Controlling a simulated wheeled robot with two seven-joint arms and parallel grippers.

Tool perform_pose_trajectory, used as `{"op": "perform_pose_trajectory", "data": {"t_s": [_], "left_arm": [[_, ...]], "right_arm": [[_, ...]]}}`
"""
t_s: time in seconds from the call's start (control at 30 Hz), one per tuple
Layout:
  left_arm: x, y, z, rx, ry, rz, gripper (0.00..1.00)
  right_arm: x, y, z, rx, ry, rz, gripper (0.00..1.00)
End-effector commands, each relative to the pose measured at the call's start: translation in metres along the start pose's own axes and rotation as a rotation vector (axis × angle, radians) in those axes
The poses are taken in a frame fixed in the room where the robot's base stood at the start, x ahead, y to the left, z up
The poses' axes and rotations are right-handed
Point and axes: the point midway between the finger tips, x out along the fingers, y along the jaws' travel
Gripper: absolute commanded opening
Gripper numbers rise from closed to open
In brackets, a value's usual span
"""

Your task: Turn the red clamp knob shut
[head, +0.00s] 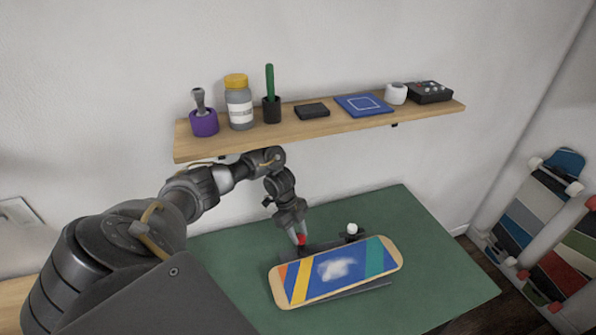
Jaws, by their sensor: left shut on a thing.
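The red clamp knob (302,240) shows as a small red patch behind the left part of the skateboard deck. My left gripper (299,237) reaches down from above and is shut on the knob, with its fingers hiding part of it. The deck (340,269), striped in orange, yellow, blue and green with a pale patch in its middle, rests on a dark clamp stand (362,290) that is mostly hidden under it. My right gripper is not in view.
The green mat (440,285) has free room right of the deck. A white knob or wheel (352,229) stands behind the deck. A wooden shelf (320,128) with jars and tools hangs above my left arm. Skateboards (540,220) lean at the right.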

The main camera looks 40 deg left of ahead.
Motion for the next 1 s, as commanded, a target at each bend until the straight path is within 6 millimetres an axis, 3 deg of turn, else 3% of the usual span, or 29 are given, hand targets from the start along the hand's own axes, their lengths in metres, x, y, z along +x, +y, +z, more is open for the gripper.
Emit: {"op": "perform_pose_trajectory", "data": {"t_s": [0.03, 0.07, 0.2, 0.73, 1.0], "left_arm": [[0.004, 0.002, -0.003, 0.005, 0.006, 0.008, 0.07], [0.004, 0.002, -0.003, 0.005, 0.006, 0.008, 0.32], [0.003, 0.002, -0.002, 0.002, 0.004, 0.005, 0.5], [-0.001, 0.001, -0.001, -0.016, 0.002, -0.004, 0.51], [-0.006, 0.006, -0.004, -0.232, 0.002, -0.09, 0.51]], "right_arm": [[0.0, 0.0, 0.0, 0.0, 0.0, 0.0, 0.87], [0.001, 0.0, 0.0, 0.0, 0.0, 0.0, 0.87], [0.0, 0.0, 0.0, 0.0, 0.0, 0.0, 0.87], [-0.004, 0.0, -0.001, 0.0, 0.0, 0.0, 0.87], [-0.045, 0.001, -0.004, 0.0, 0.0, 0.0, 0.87]]}}
